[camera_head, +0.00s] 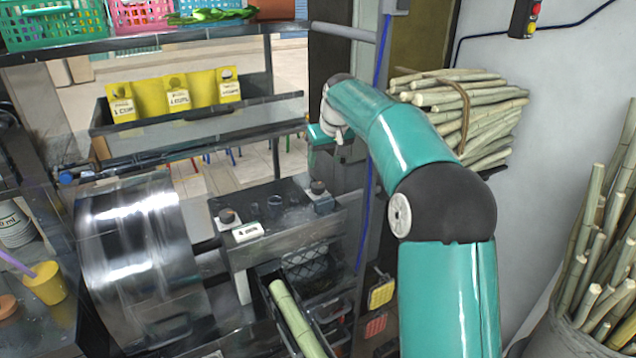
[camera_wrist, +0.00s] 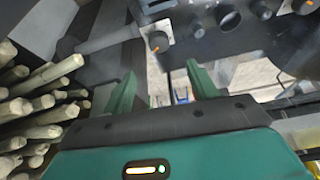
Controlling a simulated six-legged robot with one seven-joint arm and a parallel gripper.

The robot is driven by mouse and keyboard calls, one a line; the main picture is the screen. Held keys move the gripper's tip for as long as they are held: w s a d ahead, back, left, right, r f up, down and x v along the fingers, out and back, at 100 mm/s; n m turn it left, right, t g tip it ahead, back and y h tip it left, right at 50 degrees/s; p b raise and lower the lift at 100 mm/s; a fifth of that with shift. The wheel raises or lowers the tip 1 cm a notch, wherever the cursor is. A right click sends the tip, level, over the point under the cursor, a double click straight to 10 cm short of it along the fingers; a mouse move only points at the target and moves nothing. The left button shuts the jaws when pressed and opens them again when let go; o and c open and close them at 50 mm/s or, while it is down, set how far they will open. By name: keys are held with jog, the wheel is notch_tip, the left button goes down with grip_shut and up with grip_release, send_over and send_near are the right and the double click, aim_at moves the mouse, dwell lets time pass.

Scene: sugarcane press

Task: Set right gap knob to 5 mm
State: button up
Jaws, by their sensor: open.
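The right gap knob (camera_head: 318,187) is a small dark knob on a pale plate, at the back right of the dark press top. In the wrist view I take it to be the knob (camera_wrist: 158,41) with an orange mark, on the cane side. My gripper (camera_wrist: 165,88) is open and empty, its two teal fingers apart, with the knob ahead of the gap and not touched. In the head view its fingers are mostly hidden by my arm. The left gap knob (camera_head: 228,215) sits at the front left. The knob's scale is too small to read.
A small white label (camera_head: 248,231) stands near the left knob. A shiny metal drum (camera_head: 140,260) is at the left. A green cane (camera_head: 296,318) lies in the chute below. Bundled canes (camera_head: 470,105) rest on a shelf at the right wall. Yellow labelled holders (camera_head: 178,95) stand behind.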

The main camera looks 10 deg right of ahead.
aim_at(318, 185)
jog(key=x, duration=1.1)
jog(key=shift+w+f, duration=0.15)
jog(key=shift+f, duration=0.05)
jog(key=c, duration=1)
jog(key=shift+m, duration=0.4)
jog(key=shift+a+m+h, duration=0.15)
jog(key=shift+m+h, duration=0.35)
jog(key=shift+m, duration=0.5)
jog(key=m+h, duration=0.1)
jog(key=m, duration=0.2)
jog(key=shift+a+m+h, duration=0.1)
jog(key=shift+m+h, duration=0.2)
jog(key=m, duration=0.3)
jog(key=m+g+h, duration=0.1)
jog(key=m, duration=0.1)
jog(key=shift+w+m+h, duration=0.1)
jog(key=shift+m+h, duration=0.2)
jog(key=shift+m, duration=0.1)
